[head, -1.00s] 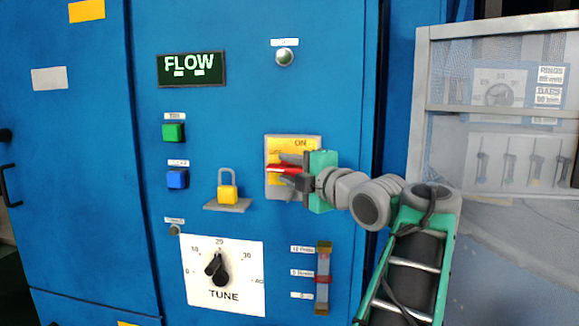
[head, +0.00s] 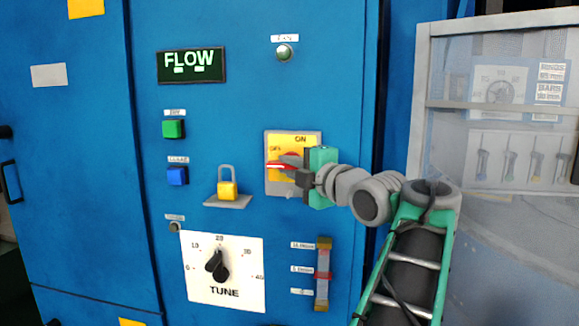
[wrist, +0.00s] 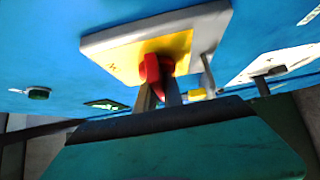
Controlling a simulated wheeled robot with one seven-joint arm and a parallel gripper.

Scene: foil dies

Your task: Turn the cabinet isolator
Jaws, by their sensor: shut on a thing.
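The cabinet isolator is a red handle (head: 276,166) on a yellow plate (head: 306,140) with a grey surround, on the blue cabinet front. "ON" is printed at the plate's upper right and a smaller label, partly hidden, at its upper left. The handle's visible end points left, roughly level. My gripper (head: 286,168) is at the plate from the right, its fingers shut on the red handle. In the wrist view the handle (wrist: 152,70) sits between the two fingers (wrist: 158,93). The fingers hide part of the handle and plate.
Green (head: 173,129) and blue (head: 177,176) buttons, a TUNE dial (head: 217,265) and a level gauge (head: 323,275) are nearby. A grey glazed panel (head: 497,110) stands at right.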

